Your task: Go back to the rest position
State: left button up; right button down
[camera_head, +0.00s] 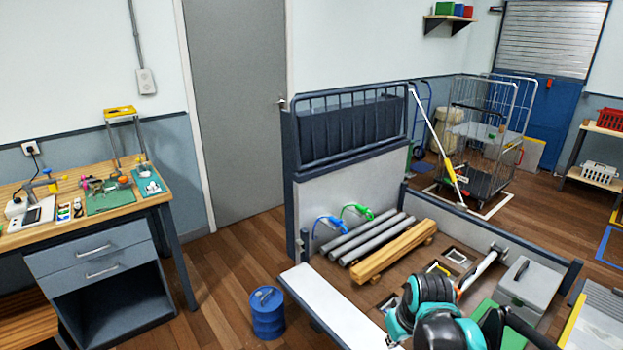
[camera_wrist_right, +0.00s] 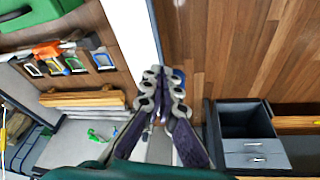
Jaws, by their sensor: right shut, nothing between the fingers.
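My right arm (camera_head: 432,305), teal and black, stands at the bottom of the head view, in front of the truck bed. My right gripper (camera_wrist_right: 163,80) shows best in the wrist view, where its two grey fingers meet at the tips with nothing between them. In that view it hangs above the bed's white side ledge (camera_wrist_right: 127,28), beside the wooden floor. My left gripper is in neither view.
The truck bed holds grey pipes (camera_head: 372,238), wooden beams (camera_head: 396,250), green and blue straps (camera_head: 357,211) and a grey case (camera_head: 528,284). A blue barrel (camera_head: 267,313) stands left of it.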

jog(key=s+m+t, duration=0.3)
jog(key=s, duration=0.9)
jog(key=shift+a+r+t, duration=0.15)
jog(key=shift+a+t, duration=0.15)
jog(key=shift+a, duration=0.15)
